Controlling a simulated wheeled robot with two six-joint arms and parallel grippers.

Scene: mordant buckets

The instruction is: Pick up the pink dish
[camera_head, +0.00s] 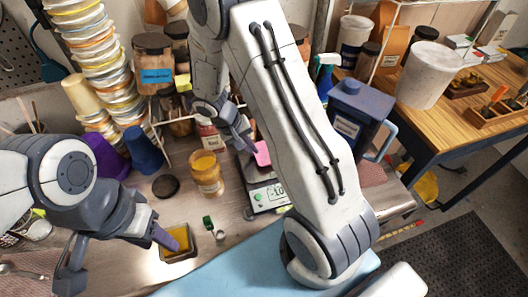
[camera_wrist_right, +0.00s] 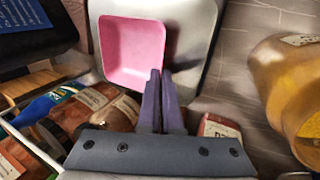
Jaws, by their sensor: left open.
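The pink dish (camera_wrist_right: 132,50) is a small square tray at the pale plate of the scale (camera_wrist_right: 198,60) in the right wrist view. In the head view a part of the dish (camera_head: 262,154) shows beside my arm. My right gripper (camera_wrist_right: 162,78) has its fingers almost together at the dish's lower right corner, one on each side of the wall, so it looks shut on it. Whether the dish touches the plate I cannot tell. In the head view the right gripper (camera_head: 246,138) is just left of the dish.
A yellow jar (camera_head: 206,176) stands left of the scale. The small tray (camera_head: 178,242) and a green-capped vial (camera_head: 208,222) are in front. A blue canister (camera_head: 352,112) stands to the right. Stacked cups (camera_head: 98,62) and jars crowd the back.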

